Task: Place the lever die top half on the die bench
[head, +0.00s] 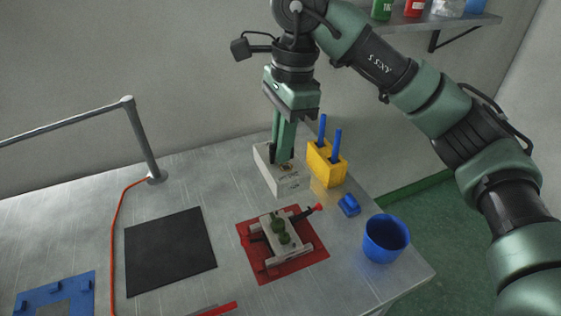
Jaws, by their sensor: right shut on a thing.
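My right gripper (285,160) points down at the back of the metal table, shut on a pale grey block (288,185), which I take as the lever die top half. I cannot tell whether the block touches the table. The other die half (262,232) lies on a red mat (273,273), with two green rounded pieces (281,228) on it and a red-tipped lever (318,208) at its right. No surface is marked as the die bench, so I cannot tell which it is. My left gripper is not in view.
A yellow block (326,170) with two blue-handled tools stands right of the gripper. A small blue object (349,205) and a blue cup (385,240) are near the right edge. A black mat (170,250), blue fixture (55,295) and orange cable (113,240) lie left.

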